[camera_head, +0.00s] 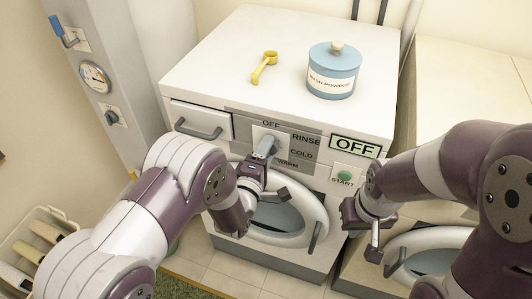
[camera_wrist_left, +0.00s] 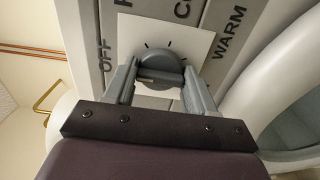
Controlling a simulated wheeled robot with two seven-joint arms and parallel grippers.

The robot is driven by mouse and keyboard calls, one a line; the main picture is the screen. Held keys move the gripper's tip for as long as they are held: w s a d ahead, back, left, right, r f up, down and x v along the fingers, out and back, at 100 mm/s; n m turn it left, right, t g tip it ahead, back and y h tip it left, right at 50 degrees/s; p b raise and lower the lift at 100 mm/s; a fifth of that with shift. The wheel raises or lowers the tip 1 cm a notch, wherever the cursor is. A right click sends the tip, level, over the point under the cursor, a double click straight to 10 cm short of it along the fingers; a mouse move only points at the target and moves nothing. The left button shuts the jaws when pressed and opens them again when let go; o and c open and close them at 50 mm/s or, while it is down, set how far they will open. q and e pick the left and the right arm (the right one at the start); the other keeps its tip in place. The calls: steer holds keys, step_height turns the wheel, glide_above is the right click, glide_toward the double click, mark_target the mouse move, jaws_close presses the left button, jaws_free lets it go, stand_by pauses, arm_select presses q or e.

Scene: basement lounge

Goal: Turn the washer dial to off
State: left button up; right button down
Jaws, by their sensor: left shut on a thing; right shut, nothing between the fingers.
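The washer (camera_head: 270,215) stands ahead with a grey control panel lettered OFF, RINSE, COLD and WARM. Its round grey dial (camera_wrist_left: 162,66) sits on a white plate in the left wrist view. My left gripper (camera_head: 266,148) is at the panel; its two fingers, also seen in the left wrist view (camera_wrist_left: 162,82), are closed on the dial from both sides. The fingers mostly hide the dial in the head view, so its pointer is unclear. A green display (camera_head: 355,147) on the panel reads OFF. My right gripper (camera_head: 362,226) is shut and empty, in front of the washer's right side.
A green START button (camera_head: 344,175) is right of the dial. A yellow scoop (camera_head: 264,67) and a blue wash powder tin (camera_head: 334,72) stand on the washer top. The round door (camera_head: 290,222) is below the panel. A basket (camera_head: 38,243) is at lower left.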

arm_select(q)
steer(key=shift+f, duration=0.15)
stand_by(0.3)
steer(key=o, duration=1)
steer(key=shift+s, duration=0.1)
steer(key=b+v, duration=0.1)
steer(key=v, duration=1.1)
steer(key=shift+s+a, duration=0.2)
steer(key=shift+s, duration=0.05)
